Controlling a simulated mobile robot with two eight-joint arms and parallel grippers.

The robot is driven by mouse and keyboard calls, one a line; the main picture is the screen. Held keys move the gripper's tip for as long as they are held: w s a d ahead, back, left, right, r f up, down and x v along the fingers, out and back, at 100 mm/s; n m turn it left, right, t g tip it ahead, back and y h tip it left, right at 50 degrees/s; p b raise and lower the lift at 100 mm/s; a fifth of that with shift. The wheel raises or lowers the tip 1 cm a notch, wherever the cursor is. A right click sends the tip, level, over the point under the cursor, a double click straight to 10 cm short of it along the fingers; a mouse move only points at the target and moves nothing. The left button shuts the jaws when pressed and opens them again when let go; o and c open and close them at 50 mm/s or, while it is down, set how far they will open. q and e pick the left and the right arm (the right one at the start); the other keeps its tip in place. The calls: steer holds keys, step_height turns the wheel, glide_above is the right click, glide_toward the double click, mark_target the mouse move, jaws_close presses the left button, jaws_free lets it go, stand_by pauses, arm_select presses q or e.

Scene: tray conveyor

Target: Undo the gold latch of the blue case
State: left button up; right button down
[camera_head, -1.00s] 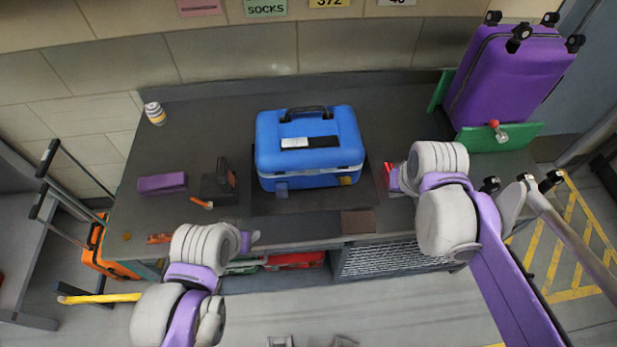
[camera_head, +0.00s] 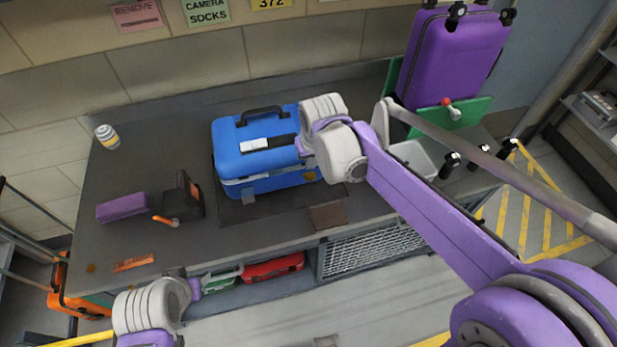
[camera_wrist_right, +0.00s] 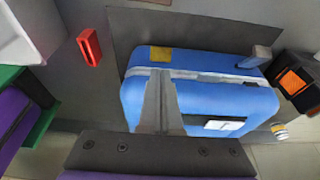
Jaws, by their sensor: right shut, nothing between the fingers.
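The blue case (camera_head: 228,155) lies shut on the table, with a black handle and a white label on its lid. It also shows in the right wrist view (camera_wrist_right: 195,95). A grey latch (camera_head: 248,194) is at the front left, also in the wrist view (camera_wrist_right: 257,56). My right gripper (camera_wrist_right: 160,74) is shut and empty over the case, its tips close to the gold latch; contact cannot be told. My left gripper (camera_head: 195,287) is at the table's front; its jaws are unclear.
A purple box (camera_head: 122,207), a black device (camera_head: 183,200) with orange and a jar (camera_head: 107,137) stand left. A red item (camera_wrist_right: 89,47) lies beside the case. A grey bin (camera_head: 414,158), green panel (camera_head: 470,113) and purple suitcase (camera_head: 455,60) are at right.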

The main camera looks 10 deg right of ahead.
mark_target(310, 176)
steer(key=shift+w+f, duration=0.3)
steer(key=shift+f, duration=0.25)
steer(key=shift+b+x, duration=0.8)
steer(key=shift+x, duration=0.2)
steer(key=shift+s+f+b, duration=0.35)
steer(key=shift+s+f, duration=0.05)
steer(key=shift+f, duration=0.05)
steer(key=shift+s, duration=0.1)
arm_select(q)
steer(key=f, duration=0.1)
steer(key=s+f, duration=0.1)
steer(key=shift+s+f, duration=0.1)
steer(key=shift+f, duration=0.25)
arm_select(e)
steer(key=shift+r, duration=0.1)
steer(key=shift+w+r+p, duration=0.25)
steer(key=shift+r+p, duration=0.15)
steer(key=shift+r, duration=0.05)
steer(key=shift+w+r+p, duration=0.1)
steer(key=shift+r+p, duration=1.4)
steer(key=shift+r, duration=1)
arm_select(q)
steer(key=r, duration=0.1)
steer(key=w+r, duration=0.1)
steer(key=r, duration=0.1)
steer(key=w+r, duration=0.1)
steer(key=shift+w+r, duration=0.1)
steer(key=shift+r, duration=0.15)
arm_select(e)
steer(key=shift+f, duration=0.1)
